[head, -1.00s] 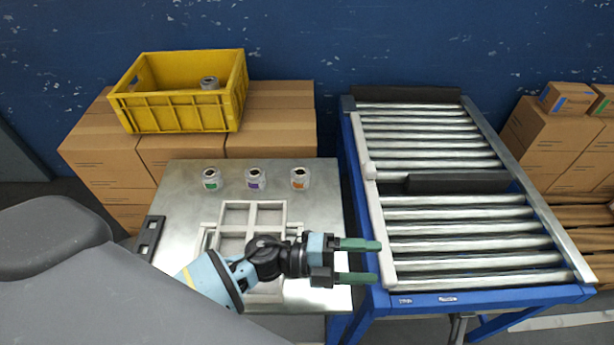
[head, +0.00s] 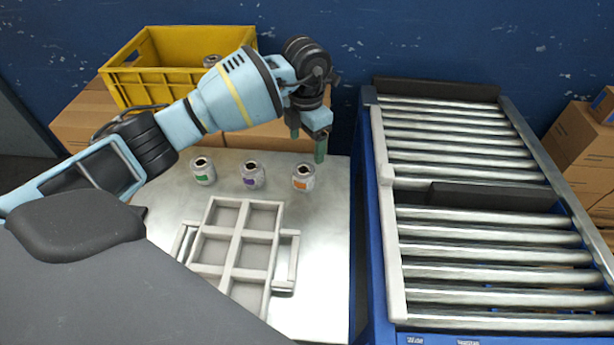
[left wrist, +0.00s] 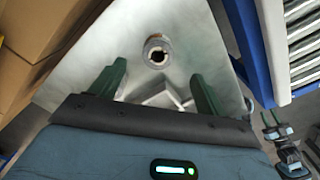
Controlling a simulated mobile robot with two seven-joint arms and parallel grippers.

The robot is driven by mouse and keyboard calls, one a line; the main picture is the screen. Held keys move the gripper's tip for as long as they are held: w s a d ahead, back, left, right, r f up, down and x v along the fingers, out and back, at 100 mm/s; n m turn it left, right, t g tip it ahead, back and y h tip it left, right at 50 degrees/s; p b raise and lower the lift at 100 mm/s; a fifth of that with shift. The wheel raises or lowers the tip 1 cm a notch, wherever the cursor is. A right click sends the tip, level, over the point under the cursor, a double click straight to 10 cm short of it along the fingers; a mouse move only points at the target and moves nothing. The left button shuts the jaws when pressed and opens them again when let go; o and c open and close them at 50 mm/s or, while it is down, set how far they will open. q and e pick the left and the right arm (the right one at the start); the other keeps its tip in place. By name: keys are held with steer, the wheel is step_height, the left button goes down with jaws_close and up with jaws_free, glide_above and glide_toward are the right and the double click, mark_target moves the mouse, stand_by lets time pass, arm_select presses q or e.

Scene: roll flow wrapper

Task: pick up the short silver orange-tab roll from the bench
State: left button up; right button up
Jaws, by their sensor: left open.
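The short silver roll with the orange tab (head: 303,177) stands upright on the metal bench (head: 325,240), rightmost in a row of three. The purple-tab roll (head: 253,175) and the green-tab roll (head: 203,171) stand to its left. My left gripper (head: 307,143) is open and empty, fingers pointing down, above and slightly behind the orange-tab roll. My right gripper (left wrist: 276,132) shows small at the right edge of the left wrist view.
A pale divided tray (head: 238,237) lies on the bench in front of the rolls. A roller conveyor (head: 470,225) runs along the bench's right side.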

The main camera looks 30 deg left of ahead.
mark_target(304, 164)
arm_select(q)
steer(key=shift+s+a+f, duration=0.1)
steer(key=shift+s+f, duration=0.05)
steer(key=shift+f, duration=1.8)
steer(key=shift+s+a+f, duration=0.1)
steer(key=shift+s+f, duration=0.05)
steer(key=shift+f, duration=1.75)
steer(key=shift+c, duration=0.3)
steer(key=c, duration=1.1)
steer(key=shift+r, duration=0.15)
steer(key=shift+r, duration=0.55)
step_height(304, 164, up, 2)
steer(key=shift+r, duration=0.2)
steer(key=d, duration=0.5)
steer(key=s+d+r, duration=0.1)
steer(key=d, duration=0.4)
steer(key=s+d, duration=0.1)
steer(key=d, duration=0.5)
steer(key=shift+r, duration=0.15)
